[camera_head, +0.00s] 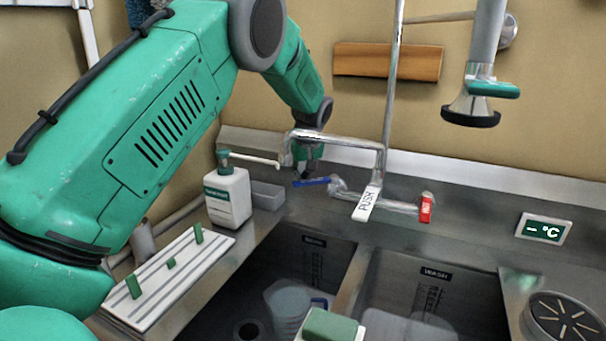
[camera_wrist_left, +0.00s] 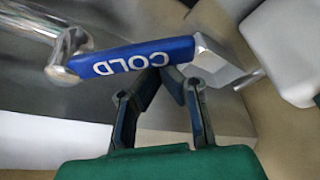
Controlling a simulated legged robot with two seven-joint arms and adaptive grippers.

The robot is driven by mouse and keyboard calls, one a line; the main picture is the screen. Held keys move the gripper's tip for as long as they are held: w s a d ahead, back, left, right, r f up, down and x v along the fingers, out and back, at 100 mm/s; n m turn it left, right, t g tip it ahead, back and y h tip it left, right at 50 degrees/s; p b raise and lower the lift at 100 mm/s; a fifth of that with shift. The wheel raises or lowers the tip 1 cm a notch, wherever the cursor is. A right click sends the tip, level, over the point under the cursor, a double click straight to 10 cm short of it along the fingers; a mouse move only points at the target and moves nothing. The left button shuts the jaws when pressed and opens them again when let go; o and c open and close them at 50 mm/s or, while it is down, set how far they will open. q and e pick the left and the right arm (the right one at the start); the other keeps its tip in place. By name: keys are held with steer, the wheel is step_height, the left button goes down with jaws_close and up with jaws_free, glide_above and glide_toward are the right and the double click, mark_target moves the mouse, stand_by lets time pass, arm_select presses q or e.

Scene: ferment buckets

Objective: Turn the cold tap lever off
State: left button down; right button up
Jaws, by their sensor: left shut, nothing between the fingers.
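The cold tap lever is a blue handle (camera_head: 311,182) on the left end of the chrome tap (camera_head: 338,188) at the back of the sink. In the left wrist view the blue lever (camera_wrist_left: 135,57), marked COLD, lies across the upper middle. My left gripper (camera_head: 308,173) is just above and behind the lever in the head view. In the wrist view its fingertips (camera_wrist_left: 167,76) are shut together and empty, close against the lever's lower edge; whether they touch it I cannot tell. My right gripper is not in view.
A red lever (camera_head: 426,208) is on the tap's right end. A soap bottle (camera_head: 228,194) and a grey box (camera_head: 267,195) stand left of the tap. A spray head (camera_head: 470,108) hangs at upper right. Two sink basins lie in front, with a jug (camera_head: 287,304) in the left one.

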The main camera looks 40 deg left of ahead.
mark_target(312, 184)
arm_select(q)
steer(key=n+p, duration=0.1)
steer(key=s+d+n+p, duration=0.1)
steer(key=d+n+g+p, duration=0.1)
steer(key=shift+s+d+r, duration=0.2)
steer(key=shift+r, duration=0.05)
steer(key=d+n+p, duration=0.1)
steer(key=n+p, duration=0.1)
steer(key=shift+s+d+f+n+g, duration=0.1)
steer(key=shift+s+d+n+g, duration=0.2)
steer(key=shift+d+n+g, duration=0.1)
steer(key=shift+s+d+n, duration=0.1)
steer(key=shift+d+n, duration=0.1)
steer(key=shift+n, duration=0.3)
steer(key=n, duration=0.1)
steer(key=d+n+g+p, duration=0.1)
steer(key=shift+n, duration=0.3)
steer(key=shift+s+d+f+n+g+p, duration=0.1)
steer(key=shift+d+n+g+p, duration=0.35)
steer(key=shift+n, duration=0.45)
steer(key=shift+d, duration=0.1)
